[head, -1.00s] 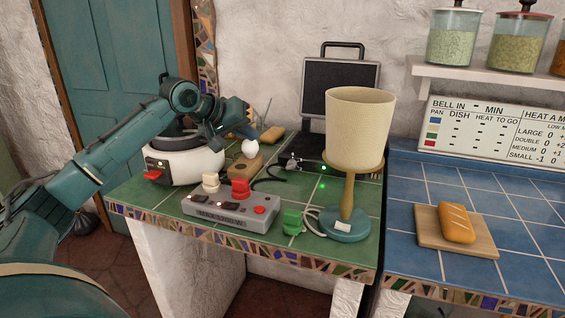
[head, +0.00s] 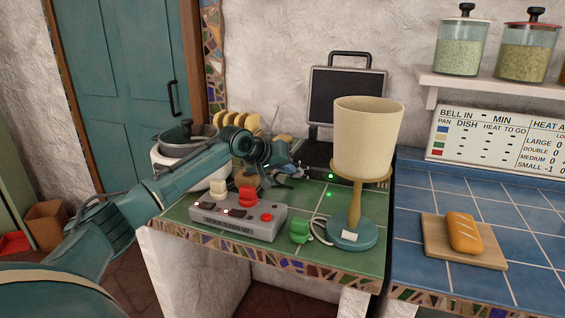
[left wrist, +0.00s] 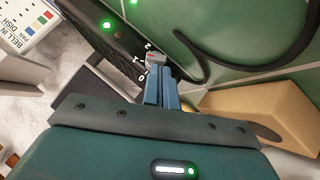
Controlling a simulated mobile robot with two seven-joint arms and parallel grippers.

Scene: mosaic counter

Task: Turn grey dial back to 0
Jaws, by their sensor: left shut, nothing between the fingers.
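The grey dial (left wrist: 155,59) shows in the left wrist view on the front of a dark appliance (left wrist: 100,35), beside the marks 0, 1 and 2. A reddish mark shows on the dial; which number it points to I cannot tell for sure. My left gripper (left wrist: 160,78) is shut and empty, its blue fingertips right at the dial; I cannot tell whether they touch it. In the head view my left gripper (head: 292,171) is at the front of the open black press (head: 345,100), and the dial is not clear there. My right gripper is not in view.
A grey power strip (head: 240,222) with plugs, a green plug (head: 300,231) and a lamp (head: 365,135) stand in front and to the right. A white cooker (head: 165,165) is under my left arm. A wooden block (left wrist: 265,110) lies close to the gripper.

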